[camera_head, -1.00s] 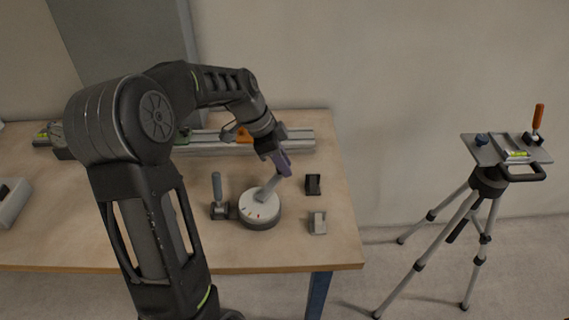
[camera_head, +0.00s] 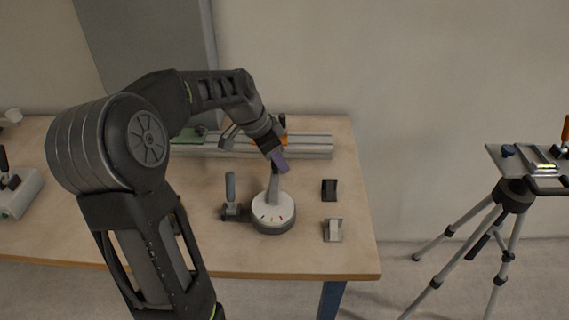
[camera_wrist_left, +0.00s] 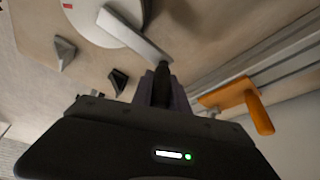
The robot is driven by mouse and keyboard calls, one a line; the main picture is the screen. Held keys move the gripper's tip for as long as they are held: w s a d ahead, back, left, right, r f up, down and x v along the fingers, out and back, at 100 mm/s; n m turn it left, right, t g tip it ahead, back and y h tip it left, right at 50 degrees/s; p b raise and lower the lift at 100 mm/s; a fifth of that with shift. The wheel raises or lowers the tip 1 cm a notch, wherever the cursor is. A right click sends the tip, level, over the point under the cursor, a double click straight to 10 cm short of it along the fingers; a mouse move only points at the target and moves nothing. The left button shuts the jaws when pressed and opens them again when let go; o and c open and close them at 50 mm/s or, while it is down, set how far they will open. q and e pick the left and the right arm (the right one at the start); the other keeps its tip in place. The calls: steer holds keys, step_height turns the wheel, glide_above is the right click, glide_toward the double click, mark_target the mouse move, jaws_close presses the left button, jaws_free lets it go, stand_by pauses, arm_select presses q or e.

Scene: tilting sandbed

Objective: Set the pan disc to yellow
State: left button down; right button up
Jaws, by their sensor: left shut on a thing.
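The pan disc (camera_head: 268,214) is a round white-topped dial on a dark base on the table, with small coloured marks along its near edge, among them red and yellow. A grey lever (camera_head: 273,190) rises from it, nearly upright and leaning slightly. My left gripper (camera_head: 279,163) is shut on the lever's upper end. In the left wrist view the lever (camera_wrist_left: 130,35) runs from the white disc (camera_wrist_left: 90,12) to the fingers (camera_wrist_left: 161,85). A red mark shows on the disc there. My right gripper is not in view.
A clamp handle (camera_head: 231,187) stands left of the disc. A black block (camera_head: 329,190) and a grey block (camera_head: 333,230) lie to its right. A metal rail (camera_head: 305,147) with an orange part crosses the back. A tripod (camera_head: 513,195) stands right of the table.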

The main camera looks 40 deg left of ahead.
arm_select(q)
steer(key=shift+a, duration=0.2)
steer(key=c, duration=1.3)
jaws_free()
steer(key=v, duration=0.7)
steer(key=shift+s+r, duration=0.15)
steer(key=shift+r, duration=0.25)
